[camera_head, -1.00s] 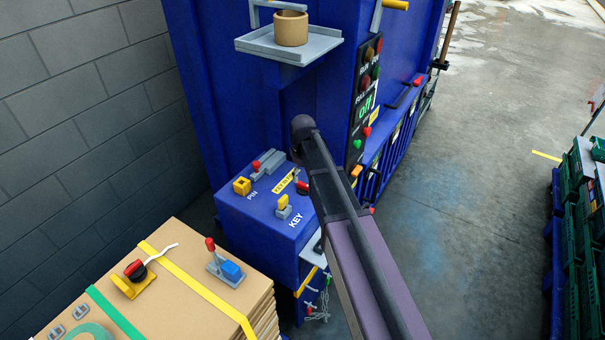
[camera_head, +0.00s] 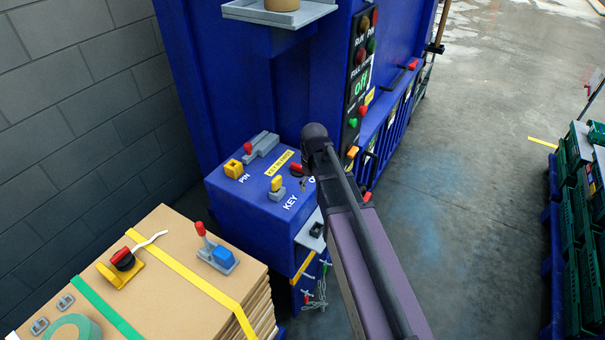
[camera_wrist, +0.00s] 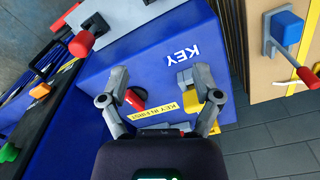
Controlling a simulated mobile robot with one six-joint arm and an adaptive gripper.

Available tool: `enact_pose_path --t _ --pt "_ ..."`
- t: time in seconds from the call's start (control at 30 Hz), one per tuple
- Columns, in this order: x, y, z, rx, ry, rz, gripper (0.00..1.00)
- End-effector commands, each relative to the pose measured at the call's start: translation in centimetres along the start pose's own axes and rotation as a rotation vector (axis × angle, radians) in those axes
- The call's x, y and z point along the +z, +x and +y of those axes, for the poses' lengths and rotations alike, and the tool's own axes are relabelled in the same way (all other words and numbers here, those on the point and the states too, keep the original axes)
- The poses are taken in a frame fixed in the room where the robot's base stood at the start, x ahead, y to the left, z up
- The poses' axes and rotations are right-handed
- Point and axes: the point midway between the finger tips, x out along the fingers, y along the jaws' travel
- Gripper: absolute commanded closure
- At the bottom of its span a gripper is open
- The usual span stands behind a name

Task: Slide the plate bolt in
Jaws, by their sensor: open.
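Two bolt-like parts show, and I cannot tell which is the plate bolt. One is a grey sliding bolt with a red knob (camera_head: 260,145) on the back of the blue box, near the PIN label. The other is a grey bar with a red knob (camera_wrist: 82,42) at the box's edge, upper left in the wrist view, beside a grey plate (camera_wrist: 158,9). My gripper (camera_wrist: 161,76) is open and empty above the box top, its fingers spread over the KEY area. The red knob lies beyond its left finger, apart from it. In the head view my arm hides the gripper.
The blue box (camera_head: 243,203) carries a yellow key (camera_head: 277,183), a red switch (camera_head: 296,168) and a yellow pin block (camera_head: 233,168). A cardboard stack (camera_head: 172,272) with latches stands at lower left.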

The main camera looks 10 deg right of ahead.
Motion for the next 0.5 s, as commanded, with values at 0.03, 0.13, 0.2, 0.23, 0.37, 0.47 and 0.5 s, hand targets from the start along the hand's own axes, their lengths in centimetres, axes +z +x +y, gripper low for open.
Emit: enact_pose_path --t 0.03,0.13,0.2,0.23,0.37,0.47,0.5 --pt "1.8 2.1 -0.3 0.0 0.035 -0.002 0.18" --pt "4.1 4.0 -0.4 -0.001 0.108 -0.005 0.18" --pt "5.7 5.3 -0.5 -0.002 0.16 -0.008 0.18" --pt "6.4 5.9 -0.6 -0.002 0.182 -0.009 0.18" --pt "9.3 8.3 -1.0 -0.003 0.276 -0.014 0.18" --pt "11.2 9.9 -1.2 -0.003 0.343 -0.018 0.18" --pt "11.9 10.4 -1.3 -0.003 0.365 -0.019 0.18"
